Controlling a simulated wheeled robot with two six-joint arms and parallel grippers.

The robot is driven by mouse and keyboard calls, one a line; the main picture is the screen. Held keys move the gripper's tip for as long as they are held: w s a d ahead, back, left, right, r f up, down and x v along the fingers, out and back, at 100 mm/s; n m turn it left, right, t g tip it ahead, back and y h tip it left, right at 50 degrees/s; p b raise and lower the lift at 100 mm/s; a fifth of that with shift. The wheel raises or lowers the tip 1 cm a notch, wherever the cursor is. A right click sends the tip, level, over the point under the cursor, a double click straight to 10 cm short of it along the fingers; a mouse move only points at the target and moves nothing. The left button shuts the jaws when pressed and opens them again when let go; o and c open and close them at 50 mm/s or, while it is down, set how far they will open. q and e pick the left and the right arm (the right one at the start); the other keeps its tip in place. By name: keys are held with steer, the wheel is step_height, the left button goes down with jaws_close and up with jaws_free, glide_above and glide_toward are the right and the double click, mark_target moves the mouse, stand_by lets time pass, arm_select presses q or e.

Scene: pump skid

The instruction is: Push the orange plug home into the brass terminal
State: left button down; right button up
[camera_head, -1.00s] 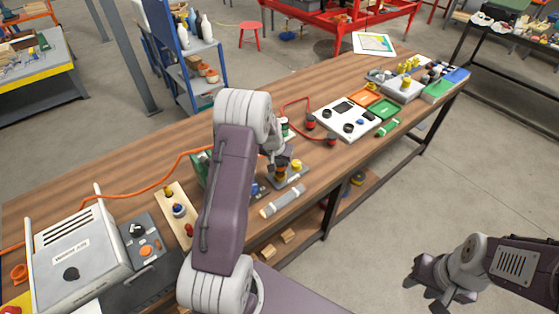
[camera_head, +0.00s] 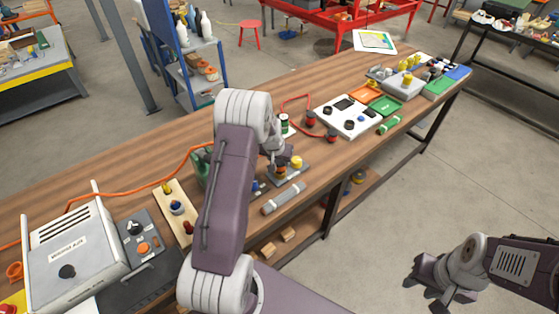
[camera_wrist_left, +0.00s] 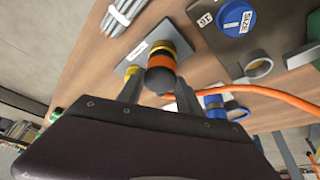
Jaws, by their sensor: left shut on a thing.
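In the left wrist view the orange plug (camera_wrist_left: 161,66), with a black body and an orange band, stands between the two fingers of my left gripper (camera_wrist_left: 158,93), which is shut on it. The brass terminal (camera_wrist_left: 168,45) shows as a thin gold ring at the plug's far end, on a grey plate (camera_wrist_left: 196,62). The plug lines up with the ring; its seating depth is hidden. In the head view the left gripper (camera_head: 277,165) is low over the plate, and my arm largely hides the plug. My right gripper (camera_head: 422,292) looks open and empty, off the bench.
A yellow knob (camera_head: 296,162) sits on the plate close to the left gripper. An orange cable (camera_head: 128,185) runs along the bench from the welder (camera_head: 75,255). A white panel (camera_head: 348,117) is further right.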

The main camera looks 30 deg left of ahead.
arm_select(q)
steer(key=shift+f+b, duration=0.6)
steer(key=shift+f, duration=0.1)
steer(key=c, duration=0.7)
jaws_free()
steer(key=v, duration=0.9)
steer(key=shift+d, duration=0.15)
